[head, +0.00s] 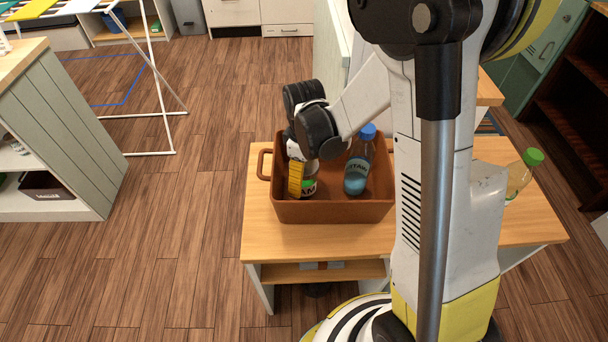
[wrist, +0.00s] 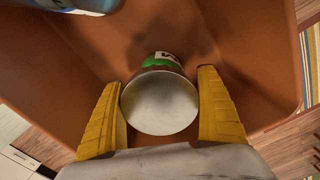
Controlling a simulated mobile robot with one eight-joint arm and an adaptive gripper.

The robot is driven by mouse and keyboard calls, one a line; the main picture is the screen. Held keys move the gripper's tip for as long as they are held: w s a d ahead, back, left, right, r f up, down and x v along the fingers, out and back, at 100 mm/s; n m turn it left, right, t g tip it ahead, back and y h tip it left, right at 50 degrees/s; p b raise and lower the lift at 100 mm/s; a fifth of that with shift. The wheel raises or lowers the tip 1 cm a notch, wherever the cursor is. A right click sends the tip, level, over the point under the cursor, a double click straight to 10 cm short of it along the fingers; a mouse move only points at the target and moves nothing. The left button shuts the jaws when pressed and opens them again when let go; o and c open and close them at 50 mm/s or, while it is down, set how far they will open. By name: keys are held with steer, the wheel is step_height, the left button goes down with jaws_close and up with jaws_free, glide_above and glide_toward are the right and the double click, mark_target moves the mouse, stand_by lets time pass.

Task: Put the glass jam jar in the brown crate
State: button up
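The glass jam jar (head: 309,187) is upright inside the brown crate (head: 335,211), in its left half. Its pale round lid (wrist: 160,102) and green-and-white label show in the wrist view. My gripper (head: 303,180) reaches down into the crate from above. In the wrist view its yellow fingers (wrist: 160,108) stand on both sides of the jar, against the lid's edges with no clear gap. The jar is low in the crate; I cannot tell whether its base touches the crate floor.
A blue-capped bottle (head: 356,170) stands in the crate's right half. The crate sits on a wooden table (head: 270,242). A green-capped bottle (head: 520,175) stands at the table's right, beyond my arm. A shelf unit (head: 75,150) is at left, with open floor between.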

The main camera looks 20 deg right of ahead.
step_height(320, 180, up, 13)
steer(key=p, duration=0.5)
steer(key=shift+f, duration=0.15)
steer(key=s+r+m+t, duration=0.7)
steer(key=s+r+m, duration=0.2)
steer(key=s+r, duration=0.3)
steer(key=shift+s+r, duration=0.2)
steer(key=shift+s, duration=0.2)
